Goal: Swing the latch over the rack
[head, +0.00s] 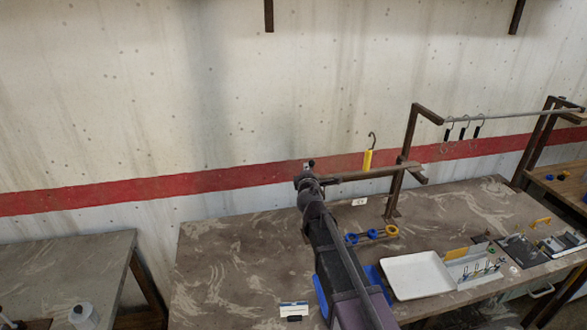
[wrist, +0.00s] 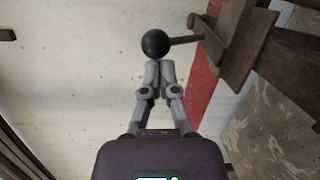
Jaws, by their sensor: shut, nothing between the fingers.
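A black ball knob (wrist: 155,43) on a short dark rod is in the wrist view, with the rod running right to a brown metal bracket (wrist: 232,38). It looks like the latch's handle. My gripper (wrist: 160,70) is shut and empty, its fingertips right at the near side of the knob; I cannot tell whether they touch it. In the head view my gripper (head: 306,177) is at the left end of the brown bar (head: 350,175), with a small dark knob (head: 311,163) just above it. The rack's rail (head: 520,115) runs right from a brown post; several black hooks hang on it.
A yellow-handled hook (head: 368,158) stands upright at the bar. Below are a white tray (head: 415,275), blue and yellow rings (head: 391,231) and small tools on the stone-patterned table (head: 235,250). The wall (head: 150,100) is close behind. The table's left part is mostly clear.

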